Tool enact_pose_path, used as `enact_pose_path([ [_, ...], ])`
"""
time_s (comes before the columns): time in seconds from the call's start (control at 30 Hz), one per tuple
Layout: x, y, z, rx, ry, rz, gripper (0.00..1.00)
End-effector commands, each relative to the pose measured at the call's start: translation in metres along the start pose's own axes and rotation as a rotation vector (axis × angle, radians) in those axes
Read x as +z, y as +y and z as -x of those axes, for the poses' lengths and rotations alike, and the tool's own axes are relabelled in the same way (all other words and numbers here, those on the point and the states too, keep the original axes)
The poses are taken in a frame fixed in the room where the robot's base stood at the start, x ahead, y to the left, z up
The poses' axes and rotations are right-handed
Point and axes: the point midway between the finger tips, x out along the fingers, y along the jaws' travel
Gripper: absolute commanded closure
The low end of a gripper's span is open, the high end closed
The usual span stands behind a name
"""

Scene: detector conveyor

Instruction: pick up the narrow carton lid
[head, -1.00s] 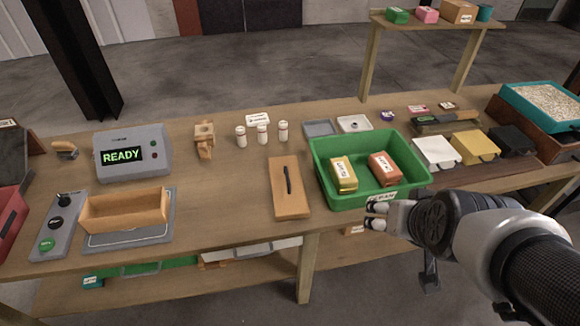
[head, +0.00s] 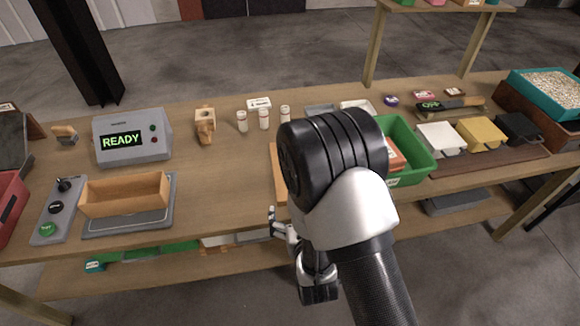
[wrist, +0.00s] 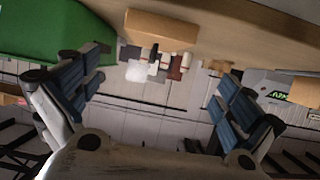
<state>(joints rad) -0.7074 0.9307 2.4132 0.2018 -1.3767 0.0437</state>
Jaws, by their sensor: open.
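The narrow carton lid (head: 279,180) is a flat tan board on the table, left of the green tray. In the head view my arm covers most of it, and its dark handle is hidden. A tan block that looks like the lid shows near the top of the wrist view (wrist: 160,29). My gripper (head: 274,224) is at the table's front edge, just in front of the lid and apart from it. In the wrist view my gripper (wrist: 160,68) has its fingers spread wide, with nothing between them.
The green tray (head: 408,143) stands right of the lid, close to my arm. White bottles (head: 264,119) stand behind. An open tan carton (head: 124,209) sits on a grey scale (head: 117,227) at left, by the READY box (head: 131,152). Table between carton and lid is clear.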

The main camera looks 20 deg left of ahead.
Motion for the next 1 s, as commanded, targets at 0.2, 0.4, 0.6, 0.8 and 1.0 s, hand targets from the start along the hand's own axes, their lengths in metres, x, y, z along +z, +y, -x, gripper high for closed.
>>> enact_pose_path([
  [0.2, 0.0, 0.001, -0.045, 0.002, 0.004, -0.001, 0.0],
  [0.4, 0.001, 0.001, -0.088, 0.002, 0.002, -0.001, 0.0],
  [0.6, 0.0, 0.001, -0.112, 0.0, 0.0, 0.0, 0.0],
  [0.8, -0.004, 0.002, -0.126, 0.001, 0.002, -0.001, 0.0],
  [1.0, -0.007, 0.005, -0.156, 0.002, 0.0, -0.001, 0.0],
])
